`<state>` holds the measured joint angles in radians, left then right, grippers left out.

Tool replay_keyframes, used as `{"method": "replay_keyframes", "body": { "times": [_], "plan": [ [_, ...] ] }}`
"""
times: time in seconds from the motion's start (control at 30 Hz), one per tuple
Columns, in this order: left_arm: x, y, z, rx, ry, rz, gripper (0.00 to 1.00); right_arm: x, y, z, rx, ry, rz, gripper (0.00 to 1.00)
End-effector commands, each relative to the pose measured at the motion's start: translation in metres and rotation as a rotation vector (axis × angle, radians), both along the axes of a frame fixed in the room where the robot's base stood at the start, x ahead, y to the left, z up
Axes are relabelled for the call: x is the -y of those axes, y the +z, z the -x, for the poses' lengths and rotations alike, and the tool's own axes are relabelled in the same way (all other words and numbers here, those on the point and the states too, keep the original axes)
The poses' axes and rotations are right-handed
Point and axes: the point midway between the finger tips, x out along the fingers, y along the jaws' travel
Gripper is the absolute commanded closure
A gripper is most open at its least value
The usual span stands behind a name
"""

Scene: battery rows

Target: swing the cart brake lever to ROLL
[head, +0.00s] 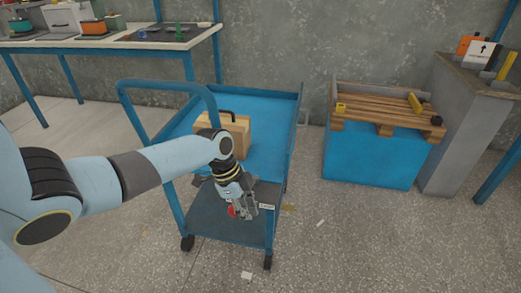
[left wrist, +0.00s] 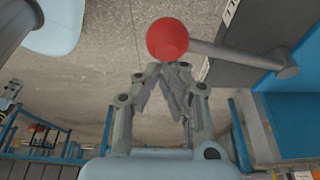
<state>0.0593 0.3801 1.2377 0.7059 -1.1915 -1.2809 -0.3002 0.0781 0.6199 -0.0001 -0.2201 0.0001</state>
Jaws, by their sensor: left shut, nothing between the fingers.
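The blue cart (head: 298,110) stands in the middle of the head view. Its brake lever has a red knob (left wrist: 167,39) on a grey rod (left wrist: 238,54), which runs right to a round pivot (left wrist: 288,66) in the left wrist view. In the head view the red knob (head: 231,211) is partly hidden by my gripper. My left gripper (head: 247,213) is shut and empty in front of the cart. In the left wrist view its fingertips (left wrist: 174,68) are just below the knob; I cannot tell whether they touch. My right gripper is not in view.
A blue stand with a wooden pallet (head: 385,104) is to the right. Open floor (head: 350,240) lies in front.

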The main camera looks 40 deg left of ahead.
Motion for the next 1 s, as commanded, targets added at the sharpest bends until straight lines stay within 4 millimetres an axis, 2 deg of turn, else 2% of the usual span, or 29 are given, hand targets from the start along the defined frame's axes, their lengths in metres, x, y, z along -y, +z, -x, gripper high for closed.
{"method": "replay_keyframes", "body": {
  "times": [0.4,0.7,1.0],
  "plan": [
    [-0.038,-0.001,0.018,-0.001,-0.311,-0.002,1.00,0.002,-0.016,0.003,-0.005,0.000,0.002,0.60],
    [-0.051,0.000,0.021,0.000,-0.305,-0.002,1.00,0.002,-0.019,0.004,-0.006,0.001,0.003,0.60],
    [-0.054,0.000,0.023,-0.003,-0.305,-0.004,1.00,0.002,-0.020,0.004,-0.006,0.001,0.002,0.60]
  ]
}}
